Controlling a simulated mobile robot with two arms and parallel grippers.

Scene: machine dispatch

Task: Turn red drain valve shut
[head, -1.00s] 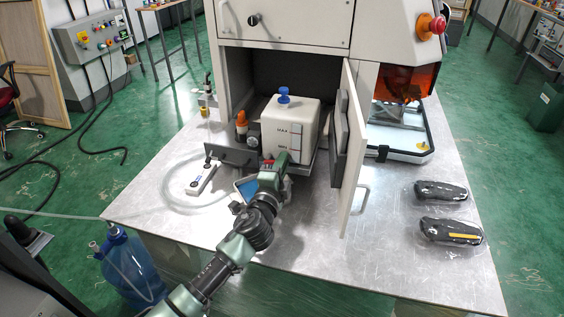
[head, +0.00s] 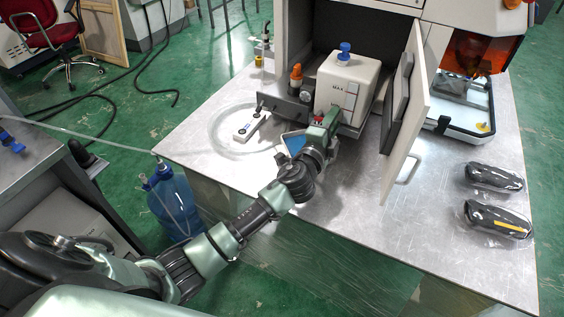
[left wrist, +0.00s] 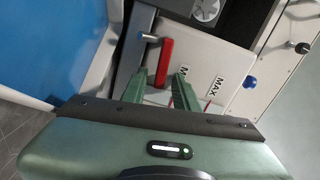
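The red drain valve handle (left wrist: 165,62) is a red bar in the left wrist view, lying lengthwise in front of the white tank. My left gripper (left wrist: 160,78) is open, its two green fingers pointing at the handle, one to each side of its near end. I cannot tell whether they touch it. In the head view my left gripper (head: 322,132) is low at the front of the white tank (head: 338,95), which has a blue cap (head: 345,50). There the gripper mostly hides the valve. My right gripper is not in view.
The open cabinet door (head: 405,115) stands just right of the tank. A grey bracket (head: 285,108) with an orange-topped part (head: 296,74) is at its left. A white device (head: 250,126) and two wrapped dark items (head: 497,219) lie on the metal table (head: 350,215).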

